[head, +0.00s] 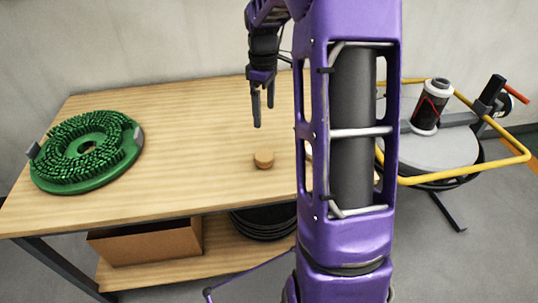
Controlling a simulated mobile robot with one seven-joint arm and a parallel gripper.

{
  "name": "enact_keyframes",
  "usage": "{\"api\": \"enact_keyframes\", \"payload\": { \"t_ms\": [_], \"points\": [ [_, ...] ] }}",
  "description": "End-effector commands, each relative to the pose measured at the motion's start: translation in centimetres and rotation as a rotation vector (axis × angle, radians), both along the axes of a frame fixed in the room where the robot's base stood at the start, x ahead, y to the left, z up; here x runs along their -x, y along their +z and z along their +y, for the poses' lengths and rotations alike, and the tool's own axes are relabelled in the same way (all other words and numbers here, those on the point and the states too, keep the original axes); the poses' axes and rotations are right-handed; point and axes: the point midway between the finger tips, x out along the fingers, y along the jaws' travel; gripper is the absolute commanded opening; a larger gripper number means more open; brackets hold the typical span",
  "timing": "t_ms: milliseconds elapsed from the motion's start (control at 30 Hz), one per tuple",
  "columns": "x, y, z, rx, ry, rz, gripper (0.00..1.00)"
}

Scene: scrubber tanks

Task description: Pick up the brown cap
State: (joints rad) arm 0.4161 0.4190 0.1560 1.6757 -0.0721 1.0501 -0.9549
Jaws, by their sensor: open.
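The brown cap (264,159) is a small round piece on the wooden table, near its front edge and just left of my arm. My gripper (263,108) points down above and behind the cap in the head view. Its two dark fingers are apart with nothing between them. The fingers do not touch the cap.
A green round scrubber brush (88,150) lies at the left of the wooden table (190,125). A cardboard box (146,243) and dark round pads (265,222) sit on the shelf below. At right are a yellow rail (455,182) and a dark-labelled canister (430,107).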

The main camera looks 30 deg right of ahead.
Motion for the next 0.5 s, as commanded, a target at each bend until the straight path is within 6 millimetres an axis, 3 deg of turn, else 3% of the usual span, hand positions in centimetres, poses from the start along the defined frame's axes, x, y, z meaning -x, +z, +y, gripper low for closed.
{"api": "enact_keyframes", "payload": {
  "t_ms": [167, 500],
  "points": [
    [0.1, -2.7, -0.2, -0.001, 0.006, 0.008, 1.0],
    [0.1, -9.9, -0.2, -0.001, 0.003, 0.006, 1.0]
  ]
}}
